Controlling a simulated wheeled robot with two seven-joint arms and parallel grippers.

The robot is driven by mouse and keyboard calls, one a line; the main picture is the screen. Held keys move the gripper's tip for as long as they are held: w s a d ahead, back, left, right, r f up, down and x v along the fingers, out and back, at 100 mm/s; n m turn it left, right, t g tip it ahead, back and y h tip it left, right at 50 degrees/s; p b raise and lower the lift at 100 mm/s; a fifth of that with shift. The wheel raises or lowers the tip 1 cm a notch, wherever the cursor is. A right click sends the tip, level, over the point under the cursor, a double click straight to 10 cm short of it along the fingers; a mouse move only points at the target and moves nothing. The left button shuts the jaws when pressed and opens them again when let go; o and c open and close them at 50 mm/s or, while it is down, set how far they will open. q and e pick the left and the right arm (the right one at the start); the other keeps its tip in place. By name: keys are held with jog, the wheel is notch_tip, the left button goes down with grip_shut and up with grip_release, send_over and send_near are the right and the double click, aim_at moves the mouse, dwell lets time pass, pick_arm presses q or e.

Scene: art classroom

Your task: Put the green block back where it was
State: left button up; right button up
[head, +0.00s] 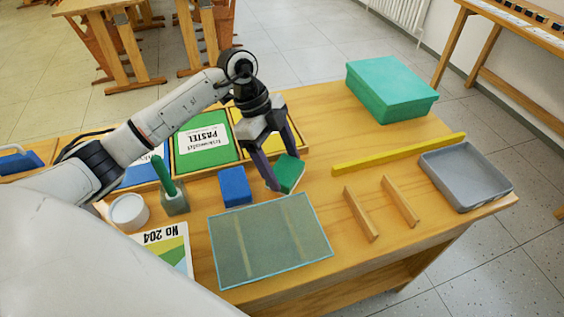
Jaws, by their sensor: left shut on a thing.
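The green block (291,174) is in the head view near the middle of the wooden table. My left gripper (284,176) reaches down from above and is shut on it, with the dark fingers at its sides. The block looks tilted; whether it touches the table I cannot tell. A blue block (235,187) stands on the table just left of the gripper. My right gripper does not show.
A glass-like sheet (270,240) lies in front, with two wooden strips (361,213) to its right. A yellow bar (398,155), a grey tray (466,174) and a teal box (391,88) are at right. A pastel box (206,141), green-handled tool (164,176) and white cup (129,211) are at left.

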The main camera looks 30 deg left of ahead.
pick_arm(q)
jog(key=o, duration=1)
jog(key=v, duration=1.2)
jog(key=shift+r, duration=0.1)
